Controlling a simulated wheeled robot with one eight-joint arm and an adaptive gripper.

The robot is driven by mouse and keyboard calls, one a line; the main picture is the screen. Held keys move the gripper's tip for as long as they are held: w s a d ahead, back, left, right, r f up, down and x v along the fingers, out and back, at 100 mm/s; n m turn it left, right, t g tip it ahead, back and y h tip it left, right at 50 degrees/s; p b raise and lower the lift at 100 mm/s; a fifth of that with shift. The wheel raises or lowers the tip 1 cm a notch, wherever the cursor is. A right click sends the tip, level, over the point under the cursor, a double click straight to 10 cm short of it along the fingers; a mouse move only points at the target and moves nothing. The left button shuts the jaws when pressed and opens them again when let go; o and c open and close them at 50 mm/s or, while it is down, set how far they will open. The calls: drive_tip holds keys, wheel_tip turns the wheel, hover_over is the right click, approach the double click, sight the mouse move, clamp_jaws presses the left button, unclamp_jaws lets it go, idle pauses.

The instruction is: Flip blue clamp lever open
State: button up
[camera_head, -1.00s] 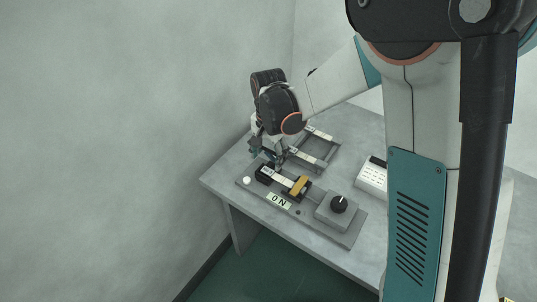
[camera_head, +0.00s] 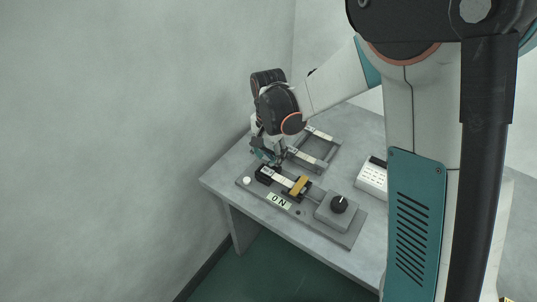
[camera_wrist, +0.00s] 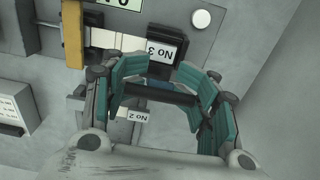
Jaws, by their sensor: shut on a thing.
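The blue clamp lever (camera_wrist: 158,84) shows only as a small blue strip between my fingers in the wrist view; the rest is hidden by my gripper. My gripper (camera_wrist: 160,73) has its teal-padded fingers on either side of this strip and is shut on it. In the head view my gripper (camera_head: 268,157) is low over the far left part of the grey fixture plate (camera_head: 345,238). The lever cannot be made out there. A white strip labelled No 3 (camera_wrist: 160,50) lies just beyond the fingertips.
A grey frame (camera_head: 322,160) stands behind. A white box (camera_head: 372,177) is at right. The wall is close on the left.

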drive_tip(key=shift+w+d+r, duration=0.2)
drive_tip(key=shift+w, duration=0.1)
clamp_jaws()
drive_tip(key=shift+w+d+r, duration=0.2)
drive_tip(key=shift+w+d, duration=0.25)
drive_tip(key=shift+w, duration=0.15)
drive_tip(key=shift+w+d, duration=0.8)
drive_tip(key=shift+w, duration=0.25)
drive_tip(key=shift+s, duration=0.1)
idle(0.5)
drive_tip(key=o, duration=1.9)
unclamp_jaws()
drive_tip(key=shift+c, duration=0.2)
wheel_tip(320, 180, up, 12)
drive_tip(key=shift+c, duration=0.4)
